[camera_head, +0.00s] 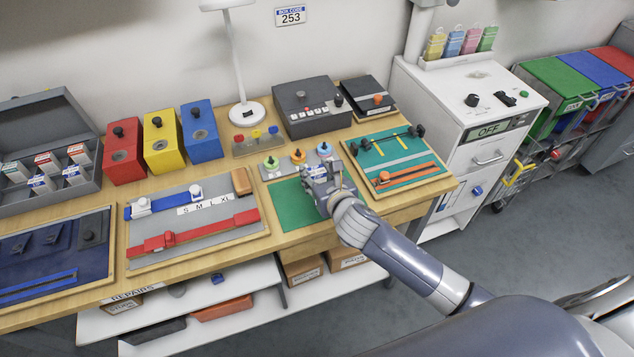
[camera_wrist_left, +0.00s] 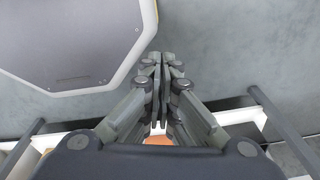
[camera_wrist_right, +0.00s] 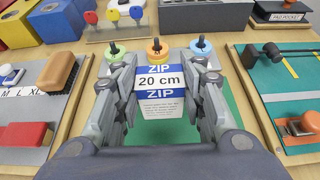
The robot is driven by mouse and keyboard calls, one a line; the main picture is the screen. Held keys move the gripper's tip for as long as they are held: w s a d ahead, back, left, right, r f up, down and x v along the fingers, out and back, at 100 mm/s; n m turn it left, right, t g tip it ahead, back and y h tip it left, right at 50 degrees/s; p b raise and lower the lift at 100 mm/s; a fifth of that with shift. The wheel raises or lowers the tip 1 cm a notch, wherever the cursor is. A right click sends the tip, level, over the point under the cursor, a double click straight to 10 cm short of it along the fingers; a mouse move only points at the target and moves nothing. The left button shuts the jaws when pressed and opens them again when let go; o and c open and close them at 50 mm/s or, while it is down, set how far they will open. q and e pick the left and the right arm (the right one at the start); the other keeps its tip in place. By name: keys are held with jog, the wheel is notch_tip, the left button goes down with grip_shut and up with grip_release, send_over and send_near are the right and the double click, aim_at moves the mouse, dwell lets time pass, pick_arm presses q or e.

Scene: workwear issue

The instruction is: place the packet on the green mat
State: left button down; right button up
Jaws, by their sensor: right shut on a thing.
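The packet (camera_wrist_right: 160,95) is white and blue and reads "ZIP 20 cm". My right gripper (camera_wrist_right: 158,82) is shut on it, with one finger at each side. The green mat (camera_head: 293,207) lies on the workbench, and the gripper with the packet is above its right part in the head view. In the right wrist view the mat (camera_wrist_right: 234,112) shows behind and beside the packet. The gap between packet and mat is hard to judge. My left gripper (camera_wrist_left: 158,62) shows only in the left wrist view, fingers together and empty, over the floor.
Small discs with knobs, such as the orange one (camera_head: 298,155), stand just behind the mat. A tool board (camera_head: 392,160) is to its right, and a grey board with red and blue strips (camera_head: 190,235) to its left. A white cabinet (camera_head: 480,120) stands farther right.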

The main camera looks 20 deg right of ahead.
notch_tip(320, 180, down, 3)
jog(key=shift+r, duration=0.1)
jog(key=shift+f, duration=0.35)
pick_arm(q)
jog(key=shift+d, duration=0.9)
jog(key=shift+s+a+f, duration=0.1)
pick_arm(e)
jog(key=shift+f, duration=0.1)
jog(key=o, duration=1)
pick_arm(q)
jog(key=shift+a, duration=0.35)
jog(key=shift+f+b, duration=0.4)
jog(key=shift+b, duration=0.1)
pick_arm(e)
jog(key=v, duration=1.2)
jog(key=shift+r, duration=0.2)
